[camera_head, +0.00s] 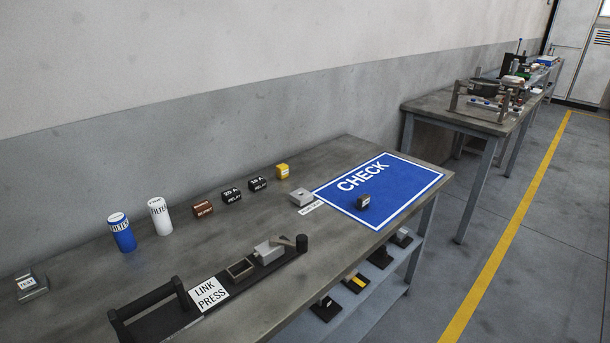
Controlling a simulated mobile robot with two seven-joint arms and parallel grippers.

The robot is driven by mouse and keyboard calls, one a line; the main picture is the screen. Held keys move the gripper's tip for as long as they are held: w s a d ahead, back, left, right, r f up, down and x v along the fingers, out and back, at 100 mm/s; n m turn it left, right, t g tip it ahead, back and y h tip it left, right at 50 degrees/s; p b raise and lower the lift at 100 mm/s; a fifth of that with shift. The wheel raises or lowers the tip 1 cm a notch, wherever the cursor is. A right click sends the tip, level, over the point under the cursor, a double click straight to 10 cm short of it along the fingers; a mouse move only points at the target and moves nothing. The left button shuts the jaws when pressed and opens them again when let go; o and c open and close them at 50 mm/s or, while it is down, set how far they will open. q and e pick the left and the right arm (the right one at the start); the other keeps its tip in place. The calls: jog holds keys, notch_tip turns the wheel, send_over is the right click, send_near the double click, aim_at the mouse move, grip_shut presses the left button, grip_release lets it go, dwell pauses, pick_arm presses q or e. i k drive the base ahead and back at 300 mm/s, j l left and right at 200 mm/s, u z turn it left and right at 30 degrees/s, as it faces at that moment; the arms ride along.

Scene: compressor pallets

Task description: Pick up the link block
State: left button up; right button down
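No block in view has a readable "link block" label, so I cannot tell for sure which one it is. A small dark block with a lighter top (363,202) sits on the blue CHECK mat (405,195). A grey metal block (301,195) stands just left of the mat, by a small white label too small to read. The link press (160,320), with a LINK PRESS sign (207,292), lies along the front edge of the table. Neither gripper is in view.
Along the table (330,155) stand a blue-and-white cylinder (122,235), a white cylinder (160,218), a brown block (202,209), two black relays (231,195) (258,184), a yellow block (282,171) and a TEST block (30,286). A lower shelf (345,310) holds several dark parts.

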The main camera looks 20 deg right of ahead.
aim_at(362, 201)
jog(key=l+u, duration=0.1)
jog(key=u, duration=0.55)
jog(key=l+u, duration=0.3)
jog(key=k+l+u, duration=0.2)
jog(key=l+u, duration=0.15)
jog(key=k+l+u, duration=0.1)
jog(key=l, duration=0.2)
jog(key=k+l+u, duration=0.1)
jog(key=l, duration=0.2)
jog(key=k+l+u, duration=0.1)
jog(key=l, duration=0.2)
jog(key=k+l, duration=0.25)
jog(key=l, duration=0.15)
jog(key=k+l+u, duration=0.1)
jog(key=l, duration=0.25)
jog(key=k, duration=0.1)
